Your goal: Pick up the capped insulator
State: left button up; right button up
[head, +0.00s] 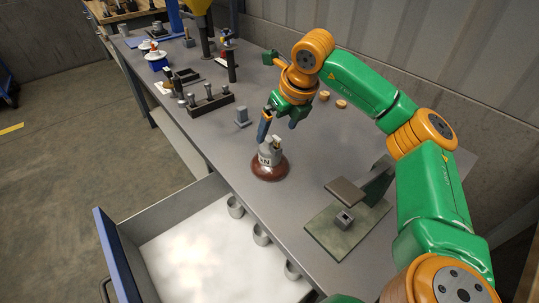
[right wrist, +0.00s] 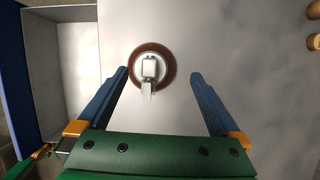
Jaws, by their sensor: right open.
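The capped insulator (head: 269,168) stands upright on the grey bench, a brown disc with a grey metal cap and a fitting on top. The right wrist view shows it from above (right wrist: 168,68), just ahead of and between the fingertips. My right gripper (head: 279,124) is open and empty, its blue fingers pointing down just above and behind the insulator in the head view. In the right wrist view the fingers (right wrist: 161,75) spread on either side of the cap, with no contact visible. My left gripper does not show in the head view.
An open drawer (head: 150,235) with several metal cups juts out at the front left. A green plate with a small press (head: 345,222) stands to the right. A dark rack (head: 208,104) and a small grey block (head: 242,118) lie farther back. Two wooden pieces (head: 341,104) lie near the wall.

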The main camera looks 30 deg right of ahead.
aim_at(270, 139)
jog(key=shift+w+a+f+p, duration=0.15)
jog(key=shift+a+f+p, duration=0.6)
jog(key=shift+f, duration=0.45)
jog(key=shift+x, duration=1.05)
jog(key=shift+w+d+f, duration=0.1)
jog(key=shift+w+f, duration=0.05)
jog(key=shift+w, duration=0.1)
jog(key=shift+s, duration=0.15)
jog(key=c, duration=0.8)
grip_shut()
jog(key=shift+r, duration=0.2)
